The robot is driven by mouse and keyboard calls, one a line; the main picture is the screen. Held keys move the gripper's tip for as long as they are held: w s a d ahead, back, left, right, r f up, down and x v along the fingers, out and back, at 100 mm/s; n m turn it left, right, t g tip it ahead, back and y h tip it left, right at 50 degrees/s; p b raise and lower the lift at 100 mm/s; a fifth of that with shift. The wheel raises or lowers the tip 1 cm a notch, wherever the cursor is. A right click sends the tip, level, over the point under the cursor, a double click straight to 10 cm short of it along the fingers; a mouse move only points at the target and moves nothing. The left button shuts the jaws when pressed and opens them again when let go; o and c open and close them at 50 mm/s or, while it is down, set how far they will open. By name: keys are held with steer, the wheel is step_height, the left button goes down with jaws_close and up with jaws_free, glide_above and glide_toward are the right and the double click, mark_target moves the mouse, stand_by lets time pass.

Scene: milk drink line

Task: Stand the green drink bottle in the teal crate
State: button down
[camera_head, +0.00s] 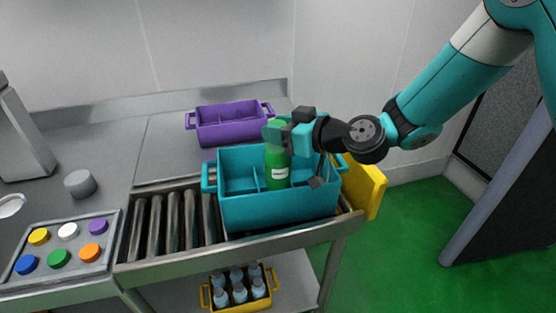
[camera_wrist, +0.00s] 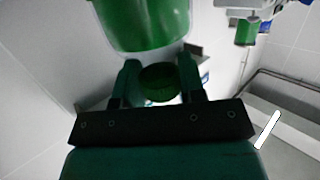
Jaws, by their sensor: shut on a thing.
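The green drink bottle (camera_head: 277,173) is upright, with a white label, in the middle of the teal crate (camera_head: 280,212). A divider shows to its left. Its lower end is at the crate's front rim, and I cannot tell whether it touches the crate floor. My gripper (camera_head: 278,130) reaches in from the right and is shut on the bottle's top. In the wrist view the green bottle (camera_wrist: 145,22) extends away above my gripper (camera_wrist: 158,88), with a dark green round cap between the two fingers.
The teal crate sits at the right end of a roller conveyor (camera_head: 173,222), by a yellow end plate (camera_head: 366,188). A purple crate (camera_head: 232,126) stands behind. A panel of coloured buttons (camera_head: 62,247) is at left. A yellow crate (camera_head: 240,303) of several bottles is on the lower shelf.

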mark_target(289, 163)
step_height(289, 163, down, 8)
steer(key=shift+r, duration=0.1)
steer(key=c, duration=0.7)
jaws_free()
steer(key=shift+s+d, duration=0.25)
steer(key=shift+d, duration=0.2)
steer(key=b+v, duration=0.5)
steer(key=v, duration=0.5)
steer(key=s+a+r+n+g+h, duration=0.1)
steer(key=s+a+r+n+g, duration=0.2)
steer(key=s+g, duration=0.5)
steer(key=s+d+r+m+h, duration=0.1)
steer(key=s+d+m+h, duration=0.1)
steer(key=s+d, duration=0.1)
steer(key=s+d+r+m+h, duration=0.1)
steer(key=s+d+m+h, duration=0.2)
steer(key=s, duration=0.3)
steer(key=s+d+r+m+h, duration=0.1)
steer(key=s+d+m+h, duration=0.1)
steer(key=s, duration=0.3)
steer(key=shift+s+d+r+h, duration=0.1)
steer(key=shift+s+d+h, duration=0.05)
steer(key=shift+d+h, duration=0.3)
